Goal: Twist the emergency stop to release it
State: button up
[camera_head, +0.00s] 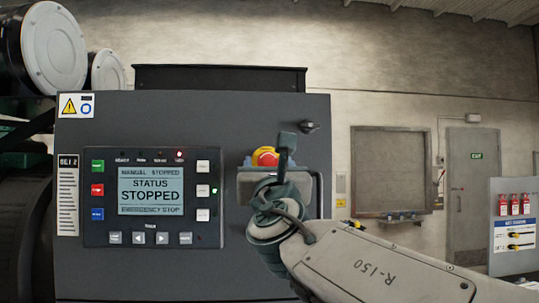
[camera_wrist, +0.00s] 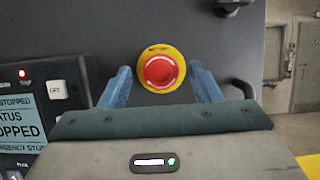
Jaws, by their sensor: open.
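The emergency stop is a red round button on a yellow collar, on the dark front of the genset panel. In the head view the emergency stop (camera_head: 265,156) is partly hidden behind my gripper (camera_head: 284,150). In the wrist view the emergency stop (camera_wrist: 160,70) shows whole, straight ahead between the two blue fingers of my gripper (camera_wrist: 160,78). The fingers are apart, one on each side of the button, with a visible gap to it. I cannot tell how deep the fingertips reach. The display (camera_head: 151,191) reads "STATUS STOPPED" and "EMERGENCY STOP".
A controller with coloured buttons surrounds the display, left of the emergency stop. A small dark knob (camera_head: 309,127) sits above right of it. A handle (camera_head: 318,195) stands out at the panel's right edge. Right of the cabinet are a door (camera_head: 471,195) and a lockout board (camera_head: 514,235).

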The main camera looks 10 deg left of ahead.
jog(key=shift+x, duration=0.8)
jog(key=c, duration=1)
jog(key=shift+o, duration=0.2)
